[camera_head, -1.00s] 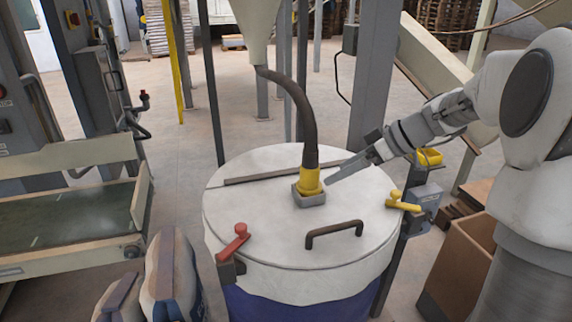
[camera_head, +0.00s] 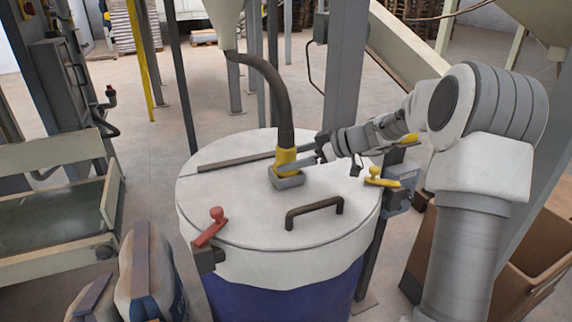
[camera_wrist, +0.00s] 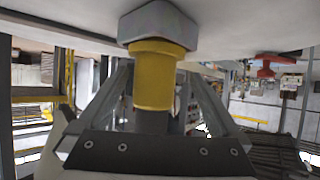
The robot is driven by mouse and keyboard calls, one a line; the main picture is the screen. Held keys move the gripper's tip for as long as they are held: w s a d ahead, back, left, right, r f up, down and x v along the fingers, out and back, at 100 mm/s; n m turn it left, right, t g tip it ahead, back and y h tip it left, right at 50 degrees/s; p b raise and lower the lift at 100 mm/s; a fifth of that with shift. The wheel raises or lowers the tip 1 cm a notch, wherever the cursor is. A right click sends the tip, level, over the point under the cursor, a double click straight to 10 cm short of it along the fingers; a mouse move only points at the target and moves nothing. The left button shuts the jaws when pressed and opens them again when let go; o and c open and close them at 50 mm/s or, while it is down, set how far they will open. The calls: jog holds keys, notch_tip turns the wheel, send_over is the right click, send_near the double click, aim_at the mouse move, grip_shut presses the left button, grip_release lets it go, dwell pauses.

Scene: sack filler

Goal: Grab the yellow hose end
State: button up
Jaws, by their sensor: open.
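The yellow hose end (camera_head: 284,158) stands upright in a grey square socket (camera_head: 289,182) on the white drum lid (camera_head: 245,215). A dark hose (camera_head: 280,95) runs from it up to the hopper spout. My gripper (camera_head: 298,166) is at the hose end from the right, low over the lid. In the wrist view, which is upside down, the yellow hose end (camera_wrist: 153,80) lies between the two spread fingers of my gripper (camera_wrist: 155,72). A gap shows on each side of it. The far finger is partly hidden in the head view.
The lid carries a dark handle (camera_head: 314,212), a red clamp (camera_head: 211,226) and a yellow clamp (camera_head: 381,178). A dark bar (camera_head: 235,161) lies across the lid behind the hose end. A grey post (camera_head: 343,70) rises behind the drum. Filled sacks (camera_head: 145,275) stand at lower left.

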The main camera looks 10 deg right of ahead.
aim_at(277, 162)
jog(key=shift+w+x, duration=0.2)
jog(key=shift+x, duration=2.85)
jog(key=shift+d, duration=0.25)
grip_shut()
